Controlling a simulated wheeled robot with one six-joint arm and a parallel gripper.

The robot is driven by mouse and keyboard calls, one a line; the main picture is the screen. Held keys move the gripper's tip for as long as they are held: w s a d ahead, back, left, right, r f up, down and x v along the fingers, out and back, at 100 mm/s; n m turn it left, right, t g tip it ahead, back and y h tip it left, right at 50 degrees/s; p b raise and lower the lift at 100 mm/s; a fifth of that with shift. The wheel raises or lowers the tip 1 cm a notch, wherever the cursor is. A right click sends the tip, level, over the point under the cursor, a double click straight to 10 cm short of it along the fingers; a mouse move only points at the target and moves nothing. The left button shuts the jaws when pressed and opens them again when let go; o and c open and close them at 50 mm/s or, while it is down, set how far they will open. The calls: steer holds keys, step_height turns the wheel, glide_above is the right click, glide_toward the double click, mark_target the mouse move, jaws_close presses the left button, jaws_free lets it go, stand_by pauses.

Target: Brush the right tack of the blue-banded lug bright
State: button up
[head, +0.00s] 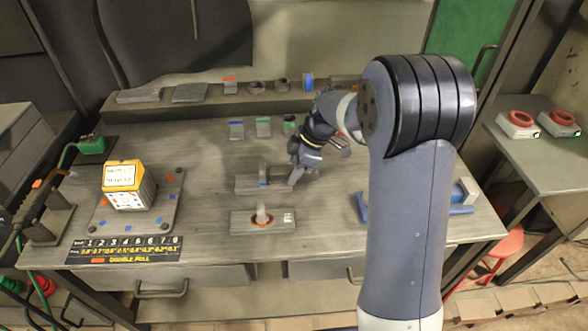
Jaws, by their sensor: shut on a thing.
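A grey upright lug with a blue mark (263,175) stands on a flat grey block (248,184) in the middle of the bench. My gripper (302,166) is just right of this lug, shut on a small grey thing (296,177) that looks like a brush. Whether it touches the lug or its right tack I cannot tell. The tacks are too small to make out. Another grey piece with a blue band (237,130) lies farther back.
A second grey block (240,222) with an upright lug and coloured ring stands in front. A yellow-topped box (121,175) stands on a plate at left. A blue stand (460,209) is at right, partly behind my arm.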

steer(key=shift+w, duration=0.1)
steer(key=shift+w, duration=0.5)
steer(key=shift+s+f+b, duration=0.1)
steer(key=shift+s+b, duration=0.7)
steer(key=shift+s, duration=0.4)
steer(key=shift+w, duration=0.15)
